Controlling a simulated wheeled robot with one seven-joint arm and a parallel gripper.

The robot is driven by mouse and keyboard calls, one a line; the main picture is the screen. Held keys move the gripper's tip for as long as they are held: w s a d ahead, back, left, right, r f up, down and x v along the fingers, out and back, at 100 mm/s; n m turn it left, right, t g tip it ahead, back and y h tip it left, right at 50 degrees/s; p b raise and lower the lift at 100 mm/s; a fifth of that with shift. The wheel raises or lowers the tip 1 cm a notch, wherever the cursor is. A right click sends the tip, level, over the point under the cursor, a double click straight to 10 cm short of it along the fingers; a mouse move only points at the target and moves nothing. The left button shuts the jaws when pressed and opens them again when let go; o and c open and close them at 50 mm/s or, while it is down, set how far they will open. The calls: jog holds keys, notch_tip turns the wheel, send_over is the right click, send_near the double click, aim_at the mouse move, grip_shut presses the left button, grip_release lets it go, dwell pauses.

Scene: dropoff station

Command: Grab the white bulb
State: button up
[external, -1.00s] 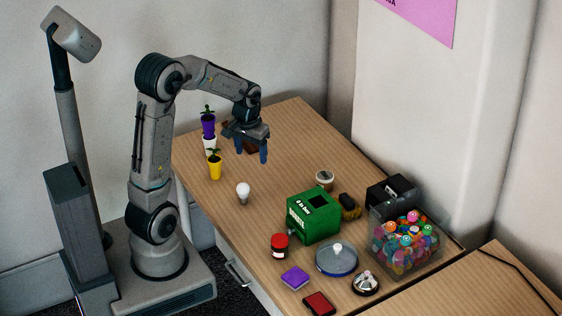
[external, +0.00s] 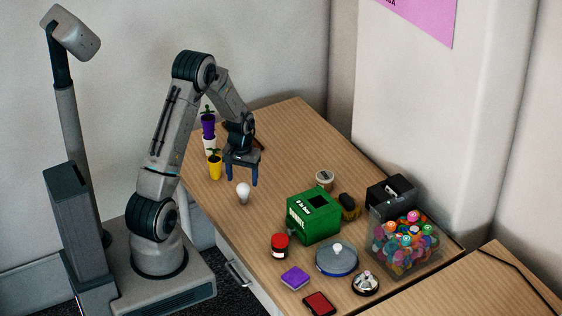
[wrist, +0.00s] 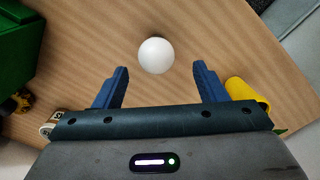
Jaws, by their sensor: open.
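The white bulb (external: 243,191) stands on the wooden desk in the external view, near the edge closest to my base. In the wrist view the bulb (wrist: 155,55) shows as a round white globe, its lower part hidden beneath it. My gripper (external: 241,179) points down above the desk, close to the bulb and just behind it in the external view. In the wrist view my gripper (wrist: 161,78) has its two blue fingers wide apart, with the bulb centred just beyond the fingertips. Nothing is held between them.
A yellow pot (external: 215,168) with stacked plant pots stands left of the gripper. A green box (external: 314,216) stands to the right, with a red-lidded jar (external: 279,246) in front of it. Desk around the bulb is bare.

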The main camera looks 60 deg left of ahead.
aim_at(243, 192)
jog(key=shift+s+d+f+p, duration=0.1)
jog(key=shift+f+p, duration=0.15)
jog(key=shift+f, duration=0.8)
jog(key=shift+w+d+f+p, duration=0.15)
jog(key=shift+f+p, duration=0.15)
jog(key=shift+f, duration=0.8)
jog(key=shift+s+d+f+p, duration=0.15)
jog(key=shift+f+p, duration=0.1)
jog(key=shift+f, duration=0.8)
jog(key=c, duration=0.9)
